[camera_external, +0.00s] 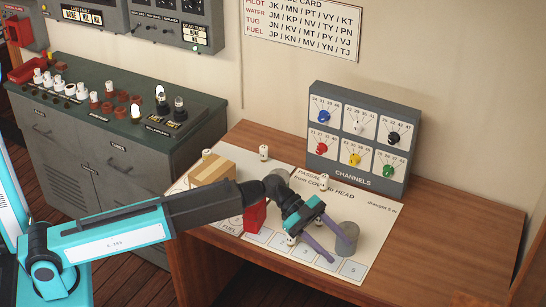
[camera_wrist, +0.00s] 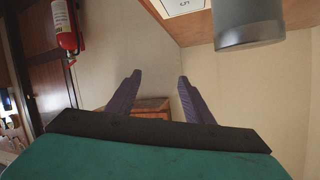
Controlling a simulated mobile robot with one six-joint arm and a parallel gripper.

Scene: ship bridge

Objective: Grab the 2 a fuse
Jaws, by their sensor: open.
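I cannot tell which piece is the 2 A fuse; no rating is legible. Small white cylinders that may be fuses stand in the external view: one at the back of the chart (camera_external: 263,152), one behind the tan box (camera_external: 207,154), one in front of the channels panel (camera_external: 323,181), and one partly hidden by my gripper (camera_external: 291,240). More white pieces (camera_external: 57,80) stand on the green cabinet top. My gripper (camera_external: 338,250) is over the chart's front right, beside a grey cylinder (camera_external: 347,238). In the wrist view, my gripper (camera_wrist: 158,78) is open, with nothing between its fingers.
The grey cylinder also shows close by in the wrist view (camera_wrist: 246,22). A red block (camera_external: 254,217) and the tan box (camera_external: 211,170) stand near my arm. The channels panel (camera_external: 357,174) stands at the back. The wooden desk (camera_external: 450,230) is clear on the right.

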